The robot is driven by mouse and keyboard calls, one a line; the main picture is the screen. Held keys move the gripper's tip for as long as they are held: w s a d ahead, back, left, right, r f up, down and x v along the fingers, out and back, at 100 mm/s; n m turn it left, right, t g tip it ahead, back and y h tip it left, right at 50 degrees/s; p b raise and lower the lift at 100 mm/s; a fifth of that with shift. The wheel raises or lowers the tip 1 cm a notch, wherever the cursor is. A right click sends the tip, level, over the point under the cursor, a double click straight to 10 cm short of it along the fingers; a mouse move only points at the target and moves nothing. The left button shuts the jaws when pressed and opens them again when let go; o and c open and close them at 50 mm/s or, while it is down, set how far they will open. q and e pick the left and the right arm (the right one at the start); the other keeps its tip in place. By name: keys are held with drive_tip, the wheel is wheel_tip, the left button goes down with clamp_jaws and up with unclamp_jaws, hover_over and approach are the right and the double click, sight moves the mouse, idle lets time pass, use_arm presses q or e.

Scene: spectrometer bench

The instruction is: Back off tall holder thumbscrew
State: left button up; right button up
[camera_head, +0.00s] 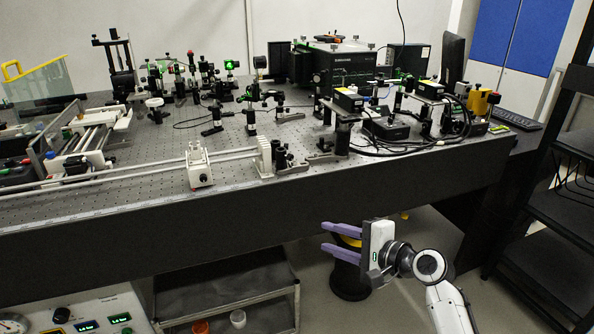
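Several optical holders on black posts stand on the perforated bench (240,170). A tall dark upright holder (120,68) stands at the back left, and smaller post holders fill the middle. I cannot tell for sure which one is the task's tall holder, and its thumbscrew is too small to make out. My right gripper (324,238) is in front of the bench's front face, below the bench top, with its purple fingers pointing left. It is open and empty, well apart from every holder. My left gripper is not in view.
A rail with white carriages (200,168) runs along the front left of the bench. A large black instrument box (350,68) stands at the back. Cables lie at the right. A black shelf rack (560,200) stands right, and a low cart (225,296) is below the bench.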

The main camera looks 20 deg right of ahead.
sight(292, 158)
drive_tip(key=w+d+r+m+t+y, duration=0.1)
drive_tip(key=w+r+m+y, duration=0.1)
drive_tip(key=r, duration=0.5)
drive_tip(key=w+r+m+t+y, duration=0.1)
drive_tip(key=w+r+m+y, duration=0.1)
drive_tip(key=r, duration=0.5)
drive_tip(key=x, duration=0.6)
drive_tip(key=b+x, duration=0.1)
drive_tip(key=x, duration=0.3)
drive_tip(key=shift+w+d+r, duration=0.15)
drive_tip(key=shift+d+r, duration=0.1)
clamp_jaws()
